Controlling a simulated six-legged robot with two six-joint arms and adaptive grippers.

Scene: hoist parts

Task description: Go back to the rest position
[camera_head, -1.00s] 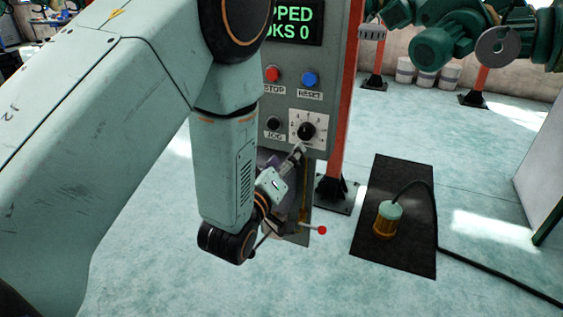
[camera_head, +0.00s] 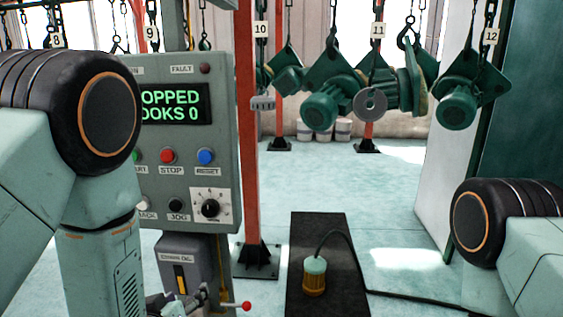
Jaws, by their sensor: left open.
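My left arm comes in from the left, in front of the grey control panel (camera_head: 225,120). My left gripper (camera_head: 166,303) shows only in part at the bottom edge, below the panel and beside the grey chain oil box (camera_head: 186,258). It is open, with nothing seen in it; its fingertips are hard to make out. The panel has a green-lit display (camera_head: 172,104), a red stop button (camera_head: 167,155), a blue reset button (camera_head: 206,156) and a black dial knob (camera_head: 210,208). My right arm shows at the right edge; its gripper is out of view.
A red-tipped lever (camera_head: 245,306) sticks out under the panel. A red post (camera_head: 247,130) stands beside it. Green hoist parts (camera_head: 328,105) hang at the back. The floor between is clear.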

